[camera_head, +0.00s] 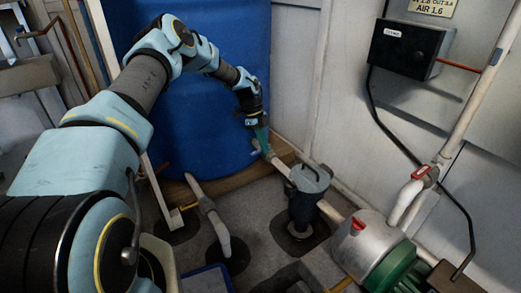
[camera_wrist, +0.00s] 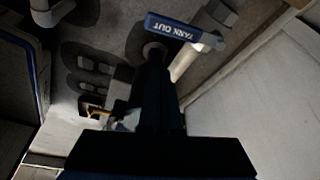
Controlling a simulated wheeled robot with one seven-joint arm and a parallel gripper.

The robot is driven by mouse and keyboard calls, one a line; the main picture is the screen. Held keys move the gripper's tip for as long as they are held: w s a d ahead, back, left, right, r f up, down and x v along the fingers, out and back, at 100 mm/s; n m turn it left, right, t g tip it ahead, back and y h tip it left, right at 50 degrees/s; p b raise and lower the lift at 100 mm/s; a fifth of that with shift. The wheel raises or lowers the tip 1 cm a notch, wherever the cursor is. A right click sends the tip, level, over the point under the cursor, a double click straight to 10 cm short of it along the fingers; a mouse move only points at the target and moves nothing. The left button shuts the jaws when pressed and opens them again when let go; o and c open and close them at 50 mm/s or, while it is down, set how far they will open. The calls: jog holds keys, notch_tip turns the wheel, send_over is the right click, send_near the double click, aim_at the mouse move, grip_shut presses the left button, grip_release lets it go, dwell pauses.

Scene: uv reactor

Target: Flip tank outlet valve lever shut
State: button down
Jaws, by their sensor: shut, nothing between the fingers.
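The tank outlet valve lever is a blue handle with white "TANK OUT" lettering (camera_wrist: 180,27) near the top of the wrist view. It appears to lie across the pale pipe (camera_wrist: 187,62) in that picture. My gripper (camera_wrist: 152,58) is a dark shape just below the lever there, with its fingers shut and empty. Whether it touches the lever cannot be told. In the head view, my gripper (camera_head: 263,146) reaches down to the outlet pipe at the foot of the big blue tank (camera_head: 205,100). The lever is small and partly hidden there.
A dark, grey-topped filter housing (camera_head: 304,200) stands right of the outlet. A pump with a green motor (camera_head: 397,272) sits front right. A red-handled valve (camera_head: 424,172) is on the riser pipe. A curved white pipe (camera_head: 211,215) rises from the floor. The wall closes off the right.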

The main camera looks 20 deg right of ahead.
jog(key=d+p+v, duration=0.1)
jog(key=v, duration=0.5)
jog(key=shift+w+a+r, duration=0.2)
jog(key=shift+a+r, duration=0.15)
jog(key=shift+r, duration=0.1)
